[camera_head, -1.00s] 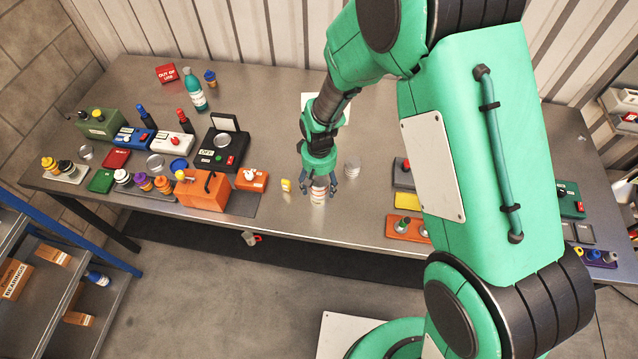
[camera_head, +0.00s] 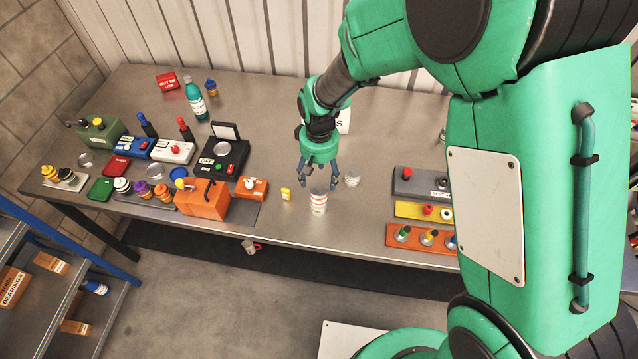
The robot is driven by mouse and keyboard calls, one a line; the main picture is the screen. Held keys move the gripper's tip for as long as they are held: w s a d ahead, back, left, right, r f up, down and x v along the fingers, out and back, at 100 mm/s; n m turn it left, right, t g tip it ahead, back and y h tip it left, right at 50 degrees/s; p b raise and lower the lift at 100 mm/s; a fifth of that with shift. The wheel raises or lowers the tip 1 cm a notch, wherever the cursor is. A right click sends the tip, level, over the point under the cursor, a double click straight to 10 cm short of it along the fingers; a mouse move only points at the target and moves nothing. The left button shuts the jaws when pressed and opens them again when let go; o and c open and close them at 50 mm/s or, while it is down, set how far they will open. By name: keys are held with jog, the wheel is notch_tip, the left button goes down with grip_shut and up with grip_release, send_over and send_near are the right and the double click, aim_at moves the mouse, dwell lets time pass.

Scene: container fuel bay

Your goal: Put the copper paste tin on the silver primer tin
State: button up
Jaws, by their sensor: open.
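My gripper (camera_head: 320,187) is open and points down over the middle of the workbench. Its fingertips are at the top of a short banded white-and-red tin or stack of tins (camera_head: 318,204) near the front edge; I cannot tell whether they touch it. A small silvery tin (camera_head: 352,179) stands apart, just right of my gripper. The labels are too small to read, so I cannot tell which is the copper paste tin or the silver primer tin.
The bench (camera_head: 275,226) is clear around its front middle. A small yellow item (camera_head: 286,194) stands left of the banded tin, and an orange box (camera_head: 203,200) lies further left.

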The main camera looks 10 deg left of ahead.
aim_at(321, 188)
jog(key=shift+r, duration=1.35)
jog(key=shift+d+r, duration=0.1)
jog(key=s+d+r+m+t, duration=0.1)
jog(key=s+d+r+m, duration=0.1)
jog(key=d+r, duration=0.7)
jog(key=s+d+r+m+t, duration=0.1)
jog(key=s+d+r, duration=0.2)
jog(key=d+r, duration=0.65)
jog(key=s+d+r+m+t, duration=0.1)
jog(key=s+d+r, duration=0.4)
jog(key=s, duration=0.3)
jog(key=s+d+r+m+t, duration=0.2)
jog(key=s+d+r, duration=0.4)
jog(key=s+d, duration=0.1)
jog(key=shift+s+d+r+m+t, duration=0.15)
jog(key=shift+s+r+m+t, duration=0.15)
jog(key=shift+s, duration=0.55)
